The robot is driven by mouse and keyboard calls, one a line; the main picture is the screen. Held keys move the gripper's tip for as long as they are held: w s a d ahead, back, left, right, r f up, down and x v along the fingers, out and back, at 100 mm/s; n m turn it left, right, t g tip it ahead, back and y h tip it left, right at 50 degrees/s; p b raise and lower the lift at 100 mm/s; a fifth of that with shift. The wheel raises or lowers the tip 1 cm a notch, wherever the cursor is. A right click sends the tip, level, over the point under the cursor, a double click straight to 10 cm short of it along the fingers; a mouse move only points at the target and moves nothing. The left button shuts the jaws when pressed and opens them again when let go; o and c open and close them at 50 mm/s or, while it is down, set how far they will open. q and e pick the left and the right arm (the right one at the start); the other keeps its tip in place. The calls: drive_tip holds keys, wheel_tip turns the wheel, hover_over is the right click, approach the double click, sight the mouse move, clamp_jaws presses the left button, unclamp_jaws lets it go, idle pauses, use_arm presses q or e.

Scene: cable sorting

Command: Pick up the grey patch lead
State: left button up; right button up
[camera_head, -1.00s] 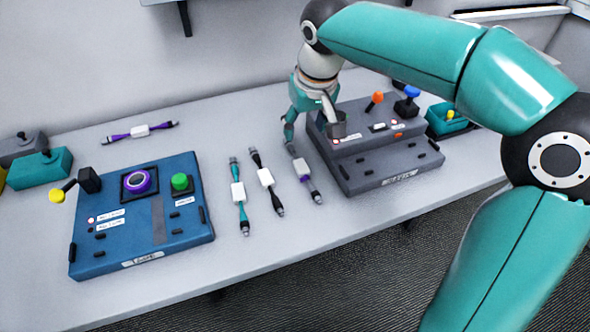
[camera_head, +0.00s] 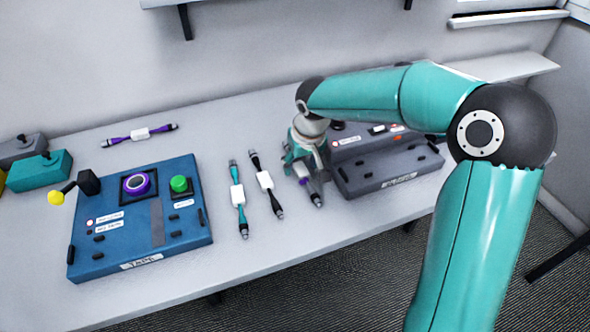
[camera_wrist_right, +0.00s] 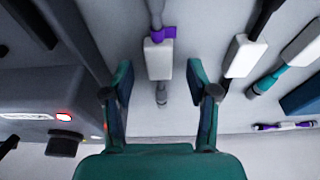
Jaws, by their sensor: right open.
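The grey patch lead (camera_wrist_right: 158,58), with a white block and a purple band, lies on the table. In the head view only its near end (camera_head: 317,200) shows clearly; my right gripper hides much of the rest. My right gripper (camera_head: 308,176) is over the lead, pointing down. In the right wrist view my right gripper (camera_wrist_right: 158,78) is open, and the lead lies between its two fingers with a gap on both sides. My left gripper is not in view.
A dark grey control box (camera_head: 385,178) stands close to the right of the gripper. A black lead (camera_head: 265,180) and a teal lead (camera_head: 238,197) lie to the left, then a blue control box (camera_head: 128,248). A purple lead (camera_head: 140,133) lies farther back.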

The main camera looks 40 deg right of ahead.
drive_tip(key=shift+w+f, duration=0.15)
drive_tip(key=shift+f, duration=0.55)
clamp_jaws()
drive_tip(key=shift+r, duration=0.15)
